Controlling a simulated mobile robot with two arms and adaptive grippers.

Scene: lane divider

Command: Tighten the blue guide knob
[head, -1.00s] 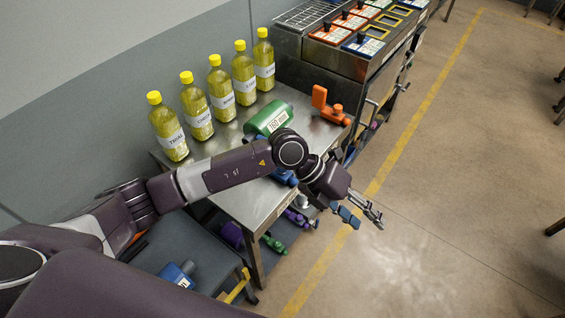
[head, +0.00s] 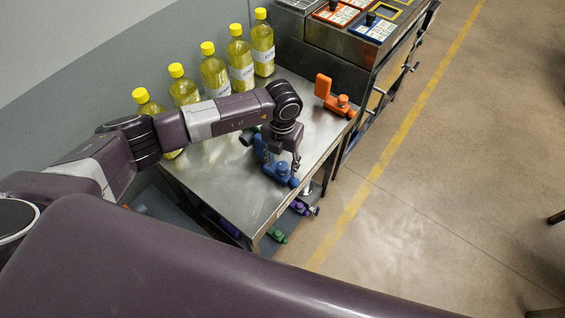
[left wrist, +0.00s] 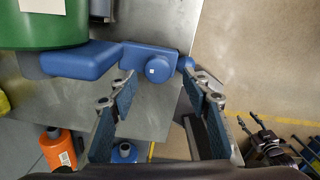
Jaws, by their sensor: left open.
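The blue guide (head: 260,150) sits on the steel table near its front right edge, with an upright plate and a rounded knob (head: 280,170). In the left wrist view the guide's arm (left wrist: 80,60) reaches left to a green cylinder (left wrist: 45,25), and the round knob (left wrist: 158,70) has a small white mark. My left gripper (head: 296,165) points down over the guide. In the left wrist view my left gripper (left wrist: 160,84) is open, its two padded fingers on either side of the knob's line; contact cannot be told. My right gripper is not in view.
An orange guide (head: 324,87) stands at the table's far right corner. Several yellow-capped bottles (head: 213,75) line the wall side. A steel machine (head: 335,50) stands behind. Green (head: 277,235) and purple (head: 299,207) parts lie below the table. The floor at right is open.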

